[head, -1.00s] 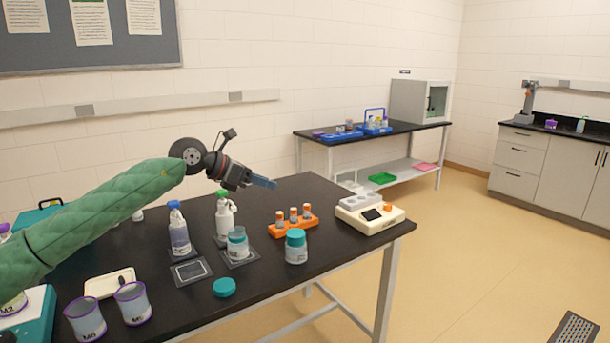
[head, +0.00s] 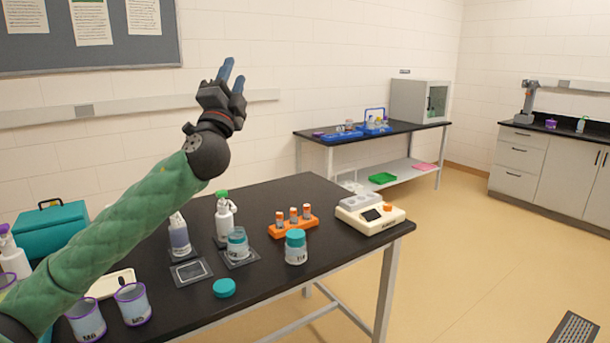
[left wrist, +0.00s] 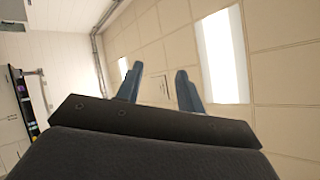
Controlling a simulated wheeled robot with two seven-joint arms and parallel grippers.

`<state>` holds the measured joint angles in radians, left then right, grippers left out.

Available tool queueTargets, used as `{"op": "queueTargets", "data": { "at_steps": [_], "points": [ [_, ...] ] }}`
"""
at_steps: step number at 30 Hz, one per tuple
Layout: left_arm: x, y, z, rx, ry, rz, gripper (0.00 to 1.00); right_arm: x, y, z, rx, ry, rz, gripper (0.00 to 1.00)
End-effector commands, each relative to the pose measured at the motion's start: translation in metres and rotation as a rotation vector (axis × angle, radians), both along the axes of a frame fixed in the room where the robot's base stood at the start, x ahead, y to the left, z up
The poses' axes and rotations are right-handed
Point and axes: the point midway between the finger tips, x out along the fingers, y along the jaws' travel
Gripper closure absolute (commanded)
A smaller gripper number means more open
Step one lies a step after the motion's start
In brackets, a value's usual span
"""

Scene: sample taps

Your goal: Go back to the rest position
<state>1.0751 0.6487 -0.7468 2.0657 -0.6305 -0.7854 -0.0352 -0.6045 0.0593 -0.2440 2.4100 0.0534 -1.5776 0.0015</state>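My left arm comes in from the left in the head view, raised over the black table (head: 330,222). My left gripper (head: 233,77) points upward in front of the white wall, well above the table. Its two blue fingers stand apart with nothing between them. In the left wrist view the fingers (left wrist: 158,85) are also apart and empty, with the ceiling and lights beyond. My right gripper is in neither view.
Below the arm stand bottles (head: 224,216), jars (head: 296,247), an orange tube rack (head: 293,223), a cream device (head: 370,213) and labelled beakers (head: 133,303). A teal lid (head: 224,288) lies near the front edge. A teal case (head: 52,230) is at left. The floor at right is mostly clear.

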Motion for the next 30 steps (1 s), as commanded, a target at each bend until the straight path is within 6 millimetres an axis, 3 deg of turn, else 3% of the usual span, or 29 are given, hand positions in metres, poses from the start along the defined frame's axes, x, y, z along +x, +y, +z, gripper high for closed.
{"op": "queueTargets", "data": {
  "at_steps": [6, 14, 21, 30],
  "points": [
    [0.002, 0.021, -0.092, -0.341, 0.338, 0.024, 0.62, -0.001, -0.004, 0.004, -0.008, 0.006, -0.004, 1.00],
    [-0.017, 0.026, -0.210, -0.580, 0.697, 0.058, 0.62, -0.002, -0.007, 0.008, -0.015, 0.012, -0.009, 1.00],
    [-0.052, 0.020, -0.311, -0.718, 0.980, 0.074, 0.62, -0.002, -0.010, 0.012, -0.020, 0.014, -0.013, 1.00],
    [-0.107, 0.009, -0.413, -0.842, 1.253, 0.064, 0.62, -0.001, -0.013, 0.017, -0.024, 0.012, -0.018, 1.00]
  ]
}}
